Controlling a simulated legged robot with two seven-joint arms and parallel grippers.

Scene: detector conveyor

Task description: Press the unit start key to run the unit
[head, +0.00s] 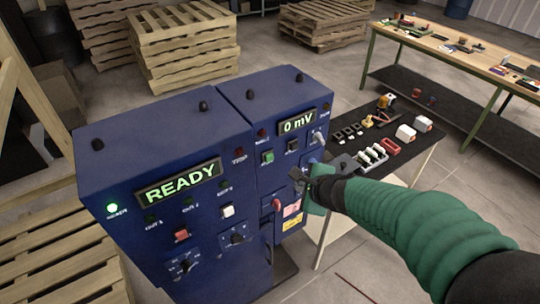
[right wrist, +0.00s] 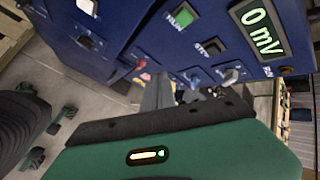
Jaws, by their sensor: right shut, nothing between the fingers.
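The blue cabinet's left unit (head: 130,155) has a lit READY display (head: 180,183), a green lamp (head: 112,208), a white key (head: 227,211) and a red key (head: 181,235). The right unit (head: 280,92) shows 0 mV (head: 297,122) and has a green key (head: 267,157) and a black key (head: 292,145). In the right wrist view the green key (right wrist: 184,16) is labelled RUN; the white key (right wrist: 87,7) also shows. My right gripper (head: 296,174) is shut and empty, in front of the right unit's lower panel. I cannot tell whether it touches. My left gripper is out of view.
A black-topped table (head: 345,118) with small parts stands right of the cabinet. A wooden workbench (head: 470,58) stands behind it. Pallets (head: 180,45) are stacked at the back, and more pallets (head: 50,245) lie at the left.

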